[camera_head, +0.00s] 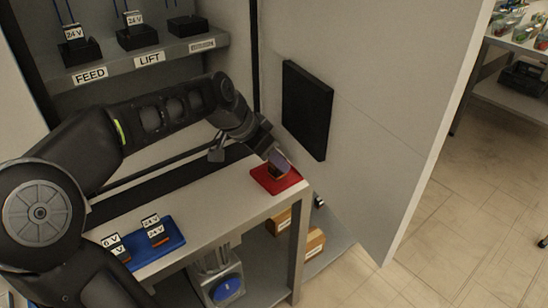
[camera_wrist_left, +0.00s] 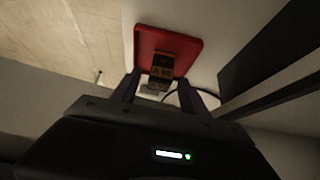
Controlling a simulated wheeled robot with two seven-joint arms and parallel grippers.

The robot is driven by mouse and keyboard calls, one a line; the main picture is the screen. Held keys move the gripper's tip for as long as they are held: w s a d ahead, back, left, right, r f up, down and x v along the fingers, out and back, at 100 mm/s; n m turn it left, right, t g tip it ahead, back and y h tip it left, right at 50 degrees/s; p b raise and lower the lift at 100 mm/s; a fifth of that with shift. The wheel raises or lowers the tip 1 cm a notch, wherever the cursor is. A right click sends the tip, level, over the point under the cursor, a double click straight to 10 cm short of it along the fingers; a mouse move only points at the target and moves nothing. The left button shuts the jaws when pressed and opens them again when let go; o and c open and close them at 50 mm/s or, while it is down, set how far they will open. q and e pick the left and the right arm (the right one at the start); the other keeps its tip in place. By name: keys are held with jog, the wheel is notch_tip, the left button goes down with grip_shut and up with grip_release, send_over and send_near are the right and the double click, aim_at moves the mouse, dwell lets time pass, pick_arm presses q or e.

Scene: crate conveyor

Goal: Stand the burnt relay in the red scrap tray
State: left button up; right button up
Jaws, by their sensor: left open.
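The red scrap tray (camera_head: 262,180) lies on the right end of the grey bench and also shows in the left wrist view (camera_wrist_left: 190,46). The burnt relay (camera_wrist_left: 161,71), small and dark with a brown top and a label, stands in the tray. In the head view the relay (camera_head: 277,172) is partly covered by my left gripper (camera_head: 280,161). My left gripper is open with its fingers (camera_wrist_left: 160,92) around or just short of the relay; I cannot tell whether they touch it. My right gripper is not in view.
A blue tray (camera_head: 176,240) with several labelled relays lies on the left of the bench (camera_head: 228,205). Sockets stand on the shelf above FEED and LIFT labels (camera_head: 149,59). A black panel (camera_head: 307,110) is on the cabinet door beside the red tray. Boxes (camera_head: 315,242) lie below.

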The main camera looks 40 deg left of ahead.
pick_arm(q)
jog(key=p+v, duration=0.2)
jog(key=v, duration=0.9)
jog(key=shift+d, duration=0.1)
